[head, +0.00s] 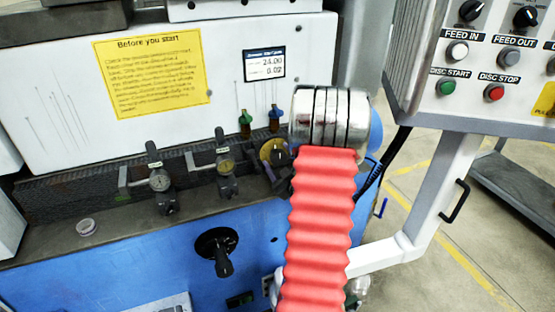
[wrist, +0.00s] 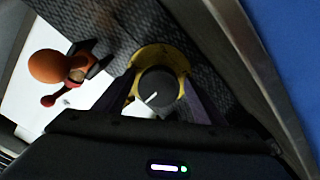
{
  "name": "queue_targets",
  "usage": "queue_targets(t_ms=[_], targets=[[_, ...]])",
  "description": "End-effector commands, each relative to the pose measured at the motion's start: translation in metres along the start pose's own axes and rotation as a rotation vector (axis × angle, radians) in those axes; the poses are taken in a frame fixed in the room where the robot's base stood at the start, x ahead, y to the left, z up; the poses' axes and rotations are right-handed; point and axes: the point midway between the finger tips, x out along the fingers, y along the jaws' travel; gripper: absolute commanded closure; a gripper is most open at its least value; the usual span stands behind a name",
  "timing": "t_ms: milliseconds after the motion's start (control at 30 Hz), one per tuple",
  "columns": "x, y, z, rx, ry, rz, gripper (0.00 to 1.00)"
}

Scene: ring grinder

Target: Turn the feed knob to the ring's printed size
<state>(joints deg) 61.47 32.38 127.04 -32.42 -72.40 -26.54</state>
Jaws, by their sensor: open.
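The feed knob (wrist: 158,88) shows in the wrist view as a round black knob with a white pointer line on a yellow dial. The line points down and left. My gripper (wrist: 160,78) is open, with one dark finger on each side of the knob; I cannot tell whether they touch it. In the head view my wrist partly covers the yellow dial (head: 272,151). A small pale round piece (head: 86,227), perhaps the ring, lies on the ledge at left; its print is too small to read. A small display (head: 265,64) reads 24.00 and 0.02.
A black crank handle (head: 217,250) sticks out of the blue front. A button panel (head: 490,65) hangs at the right. An orange ball-ended part (wrist: 49,66) is beside my gripper.

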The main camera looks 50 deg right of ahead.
Motion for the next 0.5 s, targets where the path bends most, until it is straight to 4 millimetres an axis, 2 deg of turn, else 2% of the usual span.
queue_targets(t_ms=[267, 500], targets=[[0.0009, 0.0001, -0.0001, 0.000, 0.000, 0.000, 0.37], [0.0008, 0.0001, -0.0002, 0.000, 0.000, 0.000, 0.54]])
